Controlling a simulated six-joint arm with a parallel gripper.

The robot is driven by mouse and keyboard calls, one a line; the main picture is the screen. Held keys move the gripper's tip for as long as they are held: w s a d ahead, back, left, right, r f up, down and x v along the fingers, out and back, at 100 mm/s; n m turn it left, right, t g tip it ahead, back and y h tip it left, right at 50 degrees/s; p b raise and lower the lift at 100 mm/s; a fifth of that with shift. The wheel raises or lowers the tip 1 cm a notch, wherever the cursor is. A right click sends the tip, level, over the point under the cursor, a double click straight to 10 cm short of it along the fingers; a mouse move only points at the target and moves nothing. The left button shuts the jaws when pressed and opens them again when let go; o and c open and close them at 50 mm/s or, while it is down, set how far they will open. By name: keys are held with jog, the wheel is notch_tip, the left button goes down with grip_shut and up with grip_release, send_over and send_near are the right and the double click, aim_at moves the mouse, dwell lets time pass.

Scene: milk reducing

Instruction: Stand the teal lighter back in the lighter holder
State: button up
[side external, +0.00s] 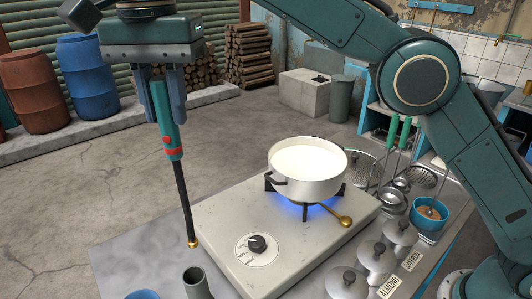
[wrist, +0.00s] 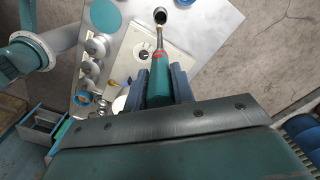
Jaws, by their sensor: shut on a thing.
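The teal lighter (side external: 168,135) has a red band and trigger and a long dark stem with a brass tip. My gripper (side external: 166,112) is shut on its handle and holds it nearly upright, tip down. The lighter holder (side external: 197,284), a dark grey tube, stands at the front left and is partly cut off by the frame edge. The brass tip hangs above the tube, apart from it in the side view. In the wrist view the lighter (wrist: 159,68) points toward the holder's dark round mouth (wrist: 160,15); my gripper (wrist: 158,88) sits around the handle.
A white pot (side external: 306,170) of milk stands on the lit stove (side external: 222,238), right of the lighter, with blue flame below. Lidded metal jars (side external: 372,257) and a small blue pot (side external: 428,214) stand farther right. A teal disc (wrist: 105,17) lies beside the holder.

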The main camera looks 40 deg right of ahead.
jog(key=shift+s+a+f, duration=0.15)
jog(key=shift+s+a, duration=0.1)
jog(key=shift+a, duration=0.25)
jog(key=shift+s+a+f, duration=0.1)
jog(key=shift+s+a, duration=0.1)
jog(key=shift+a, duration=0.3)
jog(key=shift+f, duration=0.2)
notch_tip(320, 180, down, 14)
dwell(1.6)
jog(key=o, duration=1.1)
jog(key=shift+c, duration=0.2)
jog(key=shift+r, duration=0.1)
